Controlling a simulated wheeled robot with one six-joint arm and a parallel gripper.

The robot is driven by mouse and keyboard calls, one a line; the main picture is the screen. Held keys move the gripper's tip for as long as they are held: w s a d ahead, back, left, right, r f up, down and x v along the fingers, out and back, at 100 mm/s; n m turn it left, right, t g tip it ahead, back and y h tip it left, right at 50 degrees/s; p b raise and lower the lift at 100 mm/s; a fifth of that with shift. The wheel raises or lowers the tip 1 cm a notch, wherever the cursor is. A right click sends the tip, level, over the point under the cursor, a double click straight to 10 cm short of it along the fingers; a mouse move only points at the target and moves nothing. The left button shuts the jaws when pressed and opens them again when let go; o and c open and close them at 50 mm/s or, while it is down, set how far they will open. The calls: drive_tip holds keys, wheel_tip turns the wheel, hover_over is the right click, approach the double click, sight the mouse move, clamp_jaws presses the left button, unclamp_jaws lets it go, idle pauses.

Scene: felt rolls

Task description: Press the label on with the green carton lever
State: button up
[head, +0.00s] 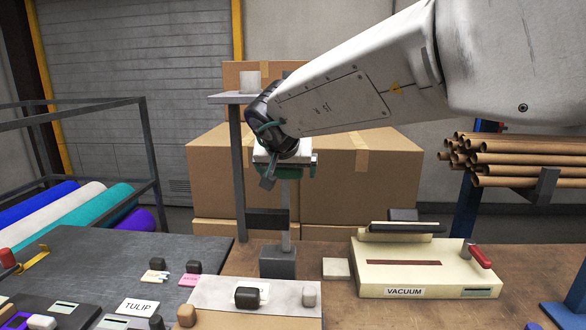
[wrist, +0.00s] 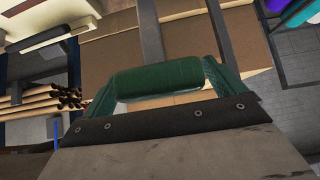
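A green handle (wrist: 158,80) spans the middle of the wrist view. Its green brackets join a dark riveted strip on a wide grey plate (wrist: 190,145), which fills the bottom. In the head view, green parts (head: 301,172) show below my gripper (head: 283,158), under a pale piece, in front of the cartons. My gripper's fingers are not clear in either view, so I cannot tell whether they hold the handle. A metal plate (head: 215,296) lies on the bench, with a dark-knobbed block (head: 247,297) on a pale label-like piece. A TULIP card (head: 138,307) lies to its left.
Brown cartons (head: 365,180) stand behind the bench. A post with a shelf (head: 240,98) rises left of my gripper. A cream VACUUM unit (head: 430,270) stands at right, cardboard tubes (head: 525,155) beyond it. Felt rolls (head: 90,215) lie at left.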

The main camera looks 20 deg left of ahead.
drive_tip(key=v, duration=0.7)
drive_tip(key=shift+s+r, duration=0.25)
drive_tip(key=shift+r, duration=0.05)
idle(1.2)
